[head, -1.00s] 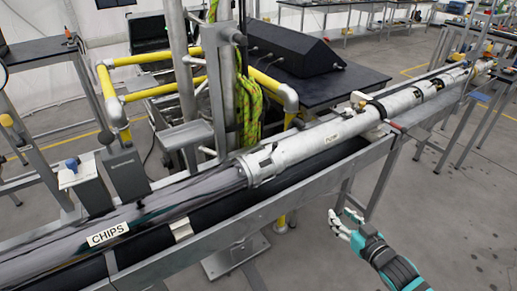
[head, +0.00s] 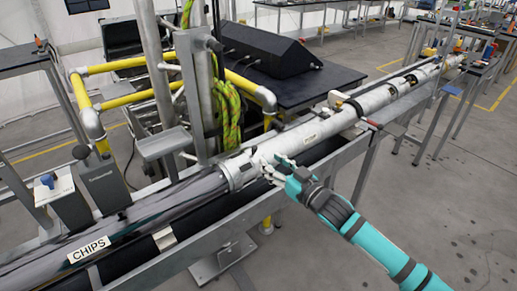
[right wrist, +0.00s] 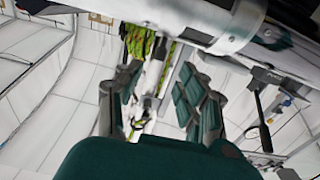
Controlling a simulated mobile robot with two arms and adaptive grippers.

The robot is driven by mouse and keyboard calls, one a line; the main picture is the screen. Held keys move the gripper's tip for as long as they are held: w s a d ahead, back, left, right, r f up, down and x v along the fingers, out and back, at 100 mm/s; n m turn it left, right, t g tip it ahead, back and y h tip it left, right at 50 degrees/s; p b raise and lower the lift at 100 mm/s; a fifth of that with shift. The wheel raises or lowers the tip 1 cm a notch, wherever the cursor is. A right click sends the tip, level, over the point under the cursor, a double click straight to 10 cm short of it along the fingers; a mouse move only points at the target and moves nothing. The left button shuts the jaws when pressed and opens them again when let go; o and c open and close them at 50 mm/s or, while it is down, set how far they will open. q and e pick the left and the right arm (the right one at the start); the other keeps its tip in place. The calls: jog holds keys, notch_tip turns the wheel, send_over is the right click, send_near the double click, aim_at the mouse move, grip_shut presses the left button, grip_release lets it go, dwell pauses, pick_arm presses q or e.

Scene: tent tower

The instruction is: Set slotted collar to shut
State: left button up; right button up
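The slotted collar (head: 238,171) is a pale ring at the near end of the long white pipe (head: 345,123), where it meets the grey tube on the left. Its slot setting is too small to tell. My right gripper (head: 272,171) is beside the pipe, just right of the collar; contact cannot be told in the head view. In the right wrist view, my right gripper (right wrist: 158,88) has its two fingers apart with nothing held between them. A white cylindrical part (right wrist: 190,12) crosses the top of that view, beyond the fingertips. My left gripper is not in view.
A metal rail (head: 225,215) runs along the front of the pipe. A yellow-green rope (head: 229,115) hangs on a post behind the collar. Yellow railing (head: 87,95) and a black console (head: 262,60) stand behind. The floor at the right (head: 440,210) is clear.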

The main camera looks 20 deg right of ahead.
aim_at(256, 150)
jog(key=x, duration=0.6)
jog(key=shift+w+a+p, duration=0.15)
jog(key=shift+w+p, duration=0.2)
jog(key=shift+p, duration=0.05)
grip_shut()
